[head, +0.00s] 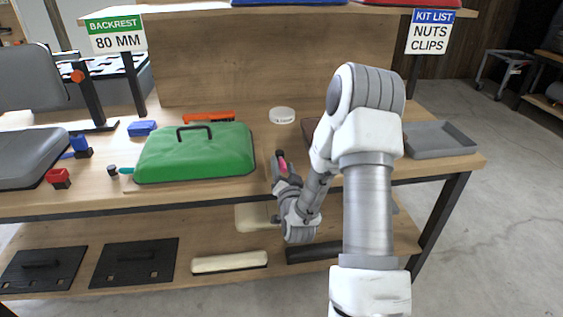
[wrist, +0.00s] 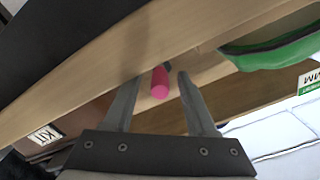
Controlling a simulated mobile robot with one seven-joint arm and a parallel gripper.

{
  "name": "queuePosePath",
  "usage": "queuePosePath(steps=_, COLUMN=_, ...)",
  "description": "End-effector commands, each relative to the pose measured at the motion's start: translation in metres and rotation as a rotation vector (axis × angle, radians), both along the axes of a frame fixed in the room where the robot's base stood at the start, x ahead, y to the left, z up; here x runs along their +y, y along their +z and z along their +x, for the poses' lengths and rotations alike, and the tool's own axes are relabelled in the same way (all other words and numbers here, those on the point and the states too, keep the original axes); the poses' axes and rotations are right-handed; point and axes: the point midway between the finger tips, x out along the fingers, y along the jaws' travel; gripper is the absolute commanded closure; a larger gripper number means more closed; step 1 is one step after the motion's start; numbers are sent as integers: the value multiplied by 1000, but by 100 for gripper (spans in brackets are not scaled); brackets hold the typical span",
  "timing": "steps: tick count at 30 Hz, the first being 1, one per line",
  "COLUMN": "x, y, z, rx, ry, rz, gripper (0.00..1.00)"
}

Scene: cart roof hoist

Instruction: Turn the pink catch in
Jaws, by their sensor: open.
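The pink catch (head: 283,165) is a small pink cylinder with a dark end, to the right of the green roof (head: 195,155) on the bench. The wrist view shows the pink catch (wrist: 160,84) between my two fingertips, with a visible gap on each side. My gripper (wrist: 160,76) is open. In the head view my gripper (head: 280,172) is at the bench's front edge, beside the roof's right side, and its fingers are hard to make out there. A teal catch (head: 127,170) with a dark end shows at the roof's left side.
An orange tool (head: 208,117) and a white round tin (head: 282,115) lie behind the roof. A grey tray (head: 440,140) is at the right. A grey seat (head: 28,158) and red blocks (head: 58,178) are at the left. A lower shelf (head: 190,281) holds black plates.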

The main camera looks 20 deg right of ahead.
Motion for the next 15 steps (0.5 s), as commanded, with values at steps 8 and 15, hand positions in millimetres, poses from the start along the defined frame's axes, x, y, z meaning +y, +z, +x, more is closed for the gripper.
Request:
queuePosePath(steps=8, x=0, y=0, z=-1, rx=0, ry=0, rz=0, gripper=43)
queuePosePath(steps=15, x=0, y=0, z=-1, rx=0, ry=0, rz=0, gripper=59)
